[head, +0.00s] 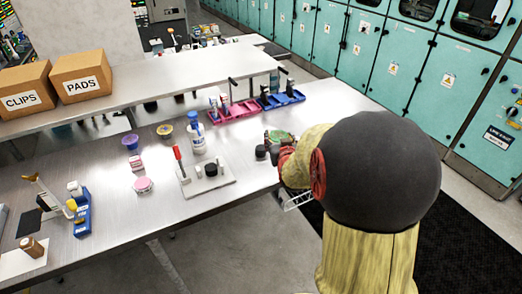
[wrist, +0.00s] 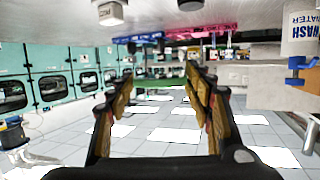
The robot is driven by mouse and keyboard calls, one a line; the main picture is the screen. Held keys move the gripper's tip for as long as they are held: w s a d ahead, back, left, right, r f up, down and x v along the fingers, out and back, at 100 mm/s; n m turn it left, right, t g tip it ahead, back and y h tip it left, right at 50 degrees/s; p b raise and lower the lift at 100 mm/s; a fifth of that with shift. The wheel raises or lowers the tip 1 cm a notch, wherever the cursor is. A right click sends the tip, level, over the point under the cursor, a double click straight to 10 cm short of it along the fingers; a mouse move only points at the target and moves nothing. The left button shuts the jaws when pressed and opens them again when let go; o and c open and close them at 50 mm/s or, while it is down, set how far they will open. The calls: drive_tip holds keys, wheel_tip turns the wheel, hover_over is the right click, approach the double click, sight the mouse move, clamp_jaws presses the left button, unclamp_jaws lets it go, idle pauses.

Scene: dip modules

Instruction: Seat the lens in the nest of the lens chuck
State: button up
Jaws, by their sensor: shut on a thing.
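My gripper (head: 281,147) is at the right edge of the workbench, reaching in past my dark round arm joint. In the wrist view its two fingers (wrist: 160,84) close on the sides of a thin green, see-through disc, which looks like the lens (wrist: 160,83). The lens also shows in the head view (head: 278,134), just above the bench edge; its height is hard to judge. A grey base plate with a red-handled clamp and a black round piece, which seems to be the lens chuck (head: 222,186), stands left of my gripper. Its nest is too small to make out.
A white wash bottle (head: 197,138) stands behind the plate. Pink (head: 234,113) and blue (head: 281,100) racks stand at the back. A pink round tin (head: 142,185) lies left of the plate.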

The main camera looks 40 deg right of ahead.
sight(261, 150)
drive_tip(key=w+f+b, duration=0.1)
drive_tip(key=w+f, duration=0.1)
drive_tip(key=w, duration=0.1)
drive_tip(key=w+f+b, duration=0.1)
drive_tip(key=w+f, duration=0.4)
drive_tip(key=shift+w+f+b, duration=0.15)
drive_tip(key=shift+w+b, duration=0.25)
drive_tip(key=shift+w+a+f+b, duration=0.15)
drive_tip(key=shift+f+b, duration=0.2)
drive_tip(key=shift+f, duration=0.45)
drive_tip(key=shift+w+d+f+b, duration=0.15)
drive_tip(key=shift+f+b, duration=0.2)
drive_tip(key=shift+f, duration=0.45)
drive_tip(key=shift+a+f, duration=0.1)
drive_tip(key=shift+f, duration=0.1)
drive_tip(key=o, duration=0.8)
drive_tip(key=shift+o, duration=0.7)
